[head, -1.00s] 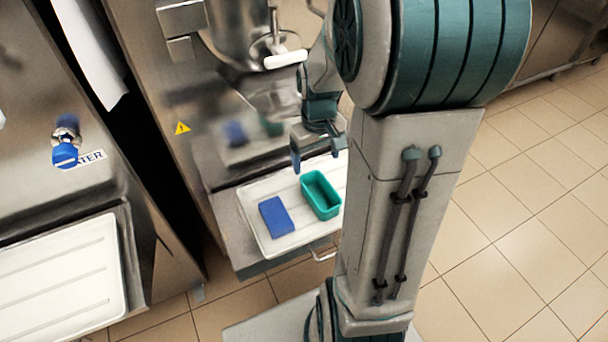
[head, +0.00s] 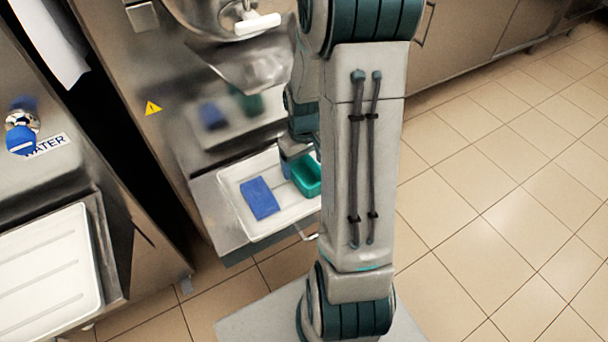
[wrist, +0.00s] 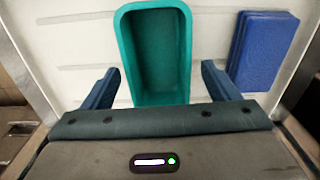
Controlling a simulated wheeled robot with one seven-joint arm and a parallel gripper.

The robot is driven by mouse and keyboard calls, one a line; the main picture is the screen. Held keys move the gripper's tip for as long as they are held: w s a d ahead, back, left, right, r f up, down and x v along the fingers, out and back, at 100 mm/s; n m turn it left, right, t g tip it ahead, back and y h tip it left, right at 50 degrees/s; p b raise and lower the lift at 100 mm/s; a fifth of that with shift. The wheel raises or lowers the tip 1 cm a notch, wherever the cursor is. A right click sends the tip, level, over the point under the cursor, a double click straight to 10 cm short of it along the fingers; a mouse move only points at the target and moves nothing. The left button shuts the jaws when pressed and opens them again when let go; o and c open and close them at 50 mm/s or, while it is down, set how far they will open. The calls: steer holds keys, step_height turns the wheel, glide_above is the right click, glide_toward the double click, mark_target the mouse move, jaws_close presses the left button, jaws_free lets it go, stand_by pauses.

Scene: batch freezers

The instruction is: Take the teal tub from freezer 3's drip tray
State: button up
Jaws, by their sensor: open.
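The teal tub (head: 307,178) stands upright and empty on the white drip tray (head: 260,228), partly hidden by my arm in the head view. In the wrist view the teal tub (wrist: 157,55) shows from above, its near end between the two blue fingers. My gripper (wrist: 160,88) is open, one finger on each side of the tub, with a gap on both sides. In the head view my gripper (head: 293,160) is mostly hidden behind my arm, low over the tray.
A blue block or folded cloth (head: 260,198) lies on the tray left of the tub; it also shows in the wrist view (wrist: 262,50) on the right. The steel freezer front (head: 215,130) rises behind the tray. Another white tray (head: 45,265) is at the left.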

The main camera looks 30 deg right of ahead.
mark_target(304, 179)
step_height(304, 179, down, 4)
steer(key=shift+d+f+b, duration=0.1)
steer(key=shift+f+b, duration=0.15)
steer(key=shift+b, duration=0.35)
steer(key=shift+r, duration=0.1)
steer(key=c, duration=0.9)
steer(key=shift+r, duration=0.1)
